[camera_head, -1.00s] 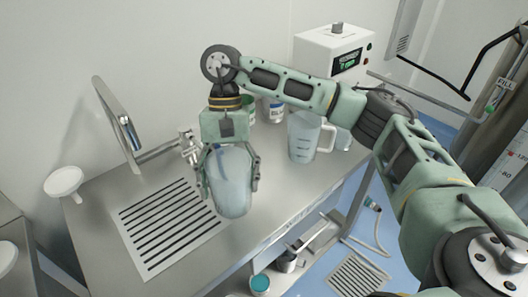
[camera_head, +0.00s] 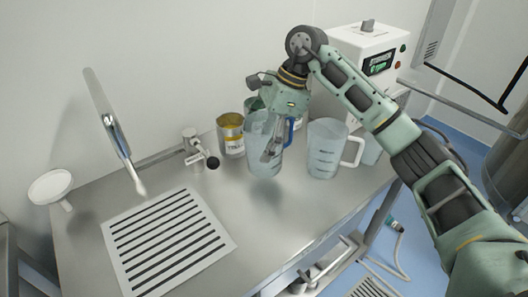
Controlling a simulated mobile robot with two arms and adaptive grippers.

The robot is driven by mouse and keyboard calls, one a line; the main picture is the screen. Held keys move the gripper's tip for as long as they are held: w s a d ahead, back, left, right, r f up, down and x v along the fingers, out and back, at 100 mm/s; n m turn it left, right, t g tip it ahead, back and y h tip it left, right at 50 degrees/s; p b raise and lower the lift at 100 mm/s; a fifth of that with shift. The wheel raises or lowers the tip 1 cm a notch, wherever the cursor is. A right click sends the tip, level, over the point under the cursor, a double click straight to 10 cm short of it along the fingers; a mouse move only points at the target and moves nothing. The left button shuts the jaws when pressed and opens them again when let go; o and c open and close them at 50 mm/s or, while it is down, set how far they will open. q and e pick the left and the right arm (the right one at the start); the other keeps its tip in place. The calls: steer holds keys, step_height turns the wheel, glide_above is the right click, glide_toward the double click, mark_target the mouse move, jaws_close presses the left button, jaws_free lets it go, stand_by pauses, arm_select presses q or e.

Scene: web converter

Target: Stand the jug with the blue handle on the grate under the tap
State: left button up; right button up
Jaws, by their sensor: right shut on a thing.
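The jug with the blue handle (camera_head: 259,158) is clear and bluish, and stands roughly upright at the middle of the steel counter, right of the grate. Its blue handle (camera_head: 290,131) shows on its right side. My right gripper (camera_head: 272,150) comes from above and is shut on this jug, partly hiding its rim and side. I cannot tell whether its base touches the counter. The slotted grate (camera_head: 167,240) is bare at the left front. The tall metal tap spout (camera_head: 110,125) rises behind the grate. My left gripper is not in view.
A second clear jug with a white handle (camera_head: 325,150) stands close right of the held jug. A can with yellow contents (camera_head: 231,134) stands close behind it on the left. A valve (camera_head: 196,145) sticks out at the wall. A white funnel (camera_head: 50,187) is at far left.

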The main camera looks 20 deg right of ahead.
step_height(320, 180, down, 4)
steer(key=shift+r+p, duration=0.15)
steer(key=shift+p, duration=0.2)
steer(key=shift+f, duration=0.3)
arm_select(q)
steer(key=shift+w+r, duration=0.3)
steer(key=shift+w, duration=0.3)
arm_select(e)
steer(key=o, duration=1.2)
